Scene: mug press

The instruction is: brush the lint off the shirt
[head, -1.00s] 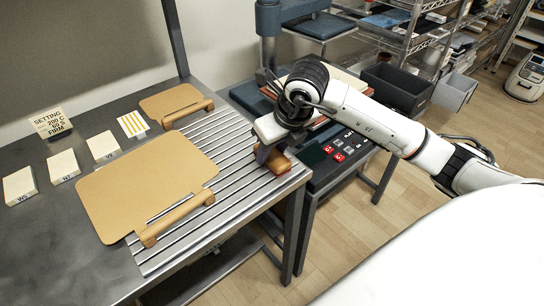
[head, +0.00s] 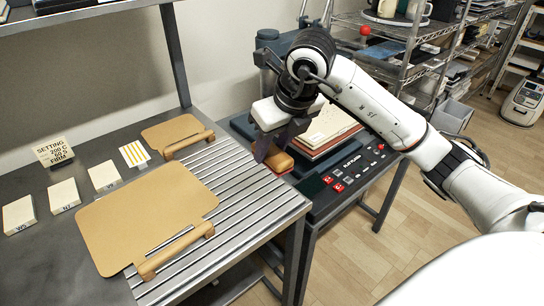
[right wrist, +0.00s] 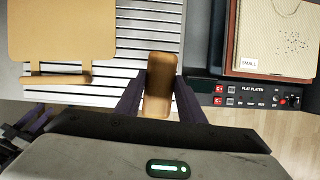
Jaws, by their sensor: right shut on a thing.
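My right gripper (head: 268,153) is shut on a wooden brush (head: 280,161), a tan block with a reddish strip low on its side. In the right wrist view the brush (right wrist: 160,85) sits between the fingers, over the right end of the slatted tabletop. The shirt, a cream sheet (head: 327,127) with dark specks of lint, lies on the flat platen to the right of the brush. It also shows in the right wrist view (right wrist: 275,40), with the specks at its right and a "SMALL" label. The brush is apart from it. My left gripper is not in view.
The press's control panel (head: 345,175) with red buttons lies in front of the platen. Tan boards with wooden handles (head: 147,214) and several white blocks (head: 104,174) lie on the metal bench. A wire shelf (head: 405,40) stands behind.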

